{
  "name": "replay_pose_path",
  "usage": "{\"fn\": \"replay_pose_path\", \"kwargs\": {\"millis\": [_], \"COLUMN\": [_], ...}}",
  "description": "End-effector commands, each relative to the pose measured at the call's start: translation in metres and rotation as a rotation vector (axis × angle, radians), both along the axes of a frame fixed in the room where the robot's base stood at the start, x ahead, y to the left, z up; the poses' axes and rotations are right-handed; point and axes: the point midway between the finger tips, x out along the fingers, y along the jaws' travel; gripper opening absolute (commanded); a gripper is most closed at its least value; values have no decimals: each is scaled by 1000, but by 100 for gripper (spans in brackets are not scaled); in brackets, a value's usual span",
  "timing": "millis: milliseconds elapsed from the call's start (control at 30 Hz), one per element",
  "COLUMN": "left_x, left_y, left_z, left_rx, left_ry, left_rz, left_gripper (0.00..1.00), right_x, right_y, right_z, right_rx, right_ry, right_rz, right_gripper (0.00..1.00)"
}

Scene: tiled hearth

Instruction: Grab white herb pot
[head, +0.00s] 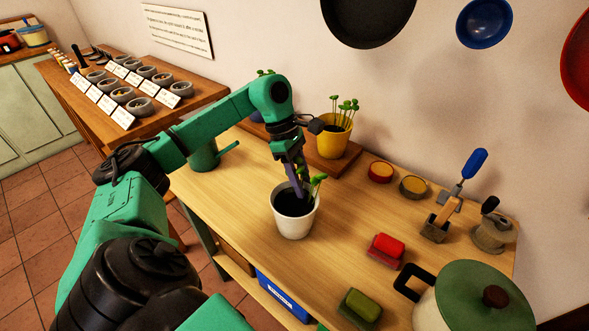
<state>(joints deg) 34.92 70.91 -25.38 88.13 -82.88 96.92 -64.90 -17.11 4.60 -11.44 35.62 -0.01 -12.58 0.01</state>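The white herb pot (293,222) stands upright on the wooden table, with dark soil and small green sprouts in it. My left gripper (299,188) points down at the pot's top from behind, its fingers over or inside the rim among the sprouts. It partly hides the soil and some stems. The gap between its fingers is not clear, and I cannot tell whether they touch the pot wall. My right gripper is not in view.
A yellow herb pot (334,141) stands on a board behind. A green watering can (203,154) is at the left. Clear tabletop surrounds the white pot's right side.

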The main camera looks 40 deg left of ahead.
Motion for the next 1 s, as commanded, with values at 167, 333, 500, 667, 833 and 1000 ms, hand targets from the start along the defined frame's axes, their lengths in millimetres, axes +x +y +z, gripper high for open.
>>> {"fn": "replay_pose_path", "kwargs": {"millis": [167,333,500,667,833,1000], "left_x": [0,0,0,0,0,0], "left_y": [-2,-2,-2,-2,-1,-1], "left_z": [-4,-4,-4,-4,-4,-4], "left_rx": [0,0,0,0,0,0], "left_ry": [-1,-1,-1,-1,-1,-1], "left_rz": [0,0,0,0,0,0], "left_gripper": [39,0,0,0,0,0], "right_x": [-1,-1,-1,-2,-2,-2], "right_y": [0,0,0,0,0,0], "right_z": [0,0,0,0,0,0], "right_rx": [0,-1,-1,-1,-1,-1], "right_ry": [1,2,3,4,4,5], "right_rz": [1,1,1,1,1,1], "right_gripper": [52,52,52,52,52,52]}}
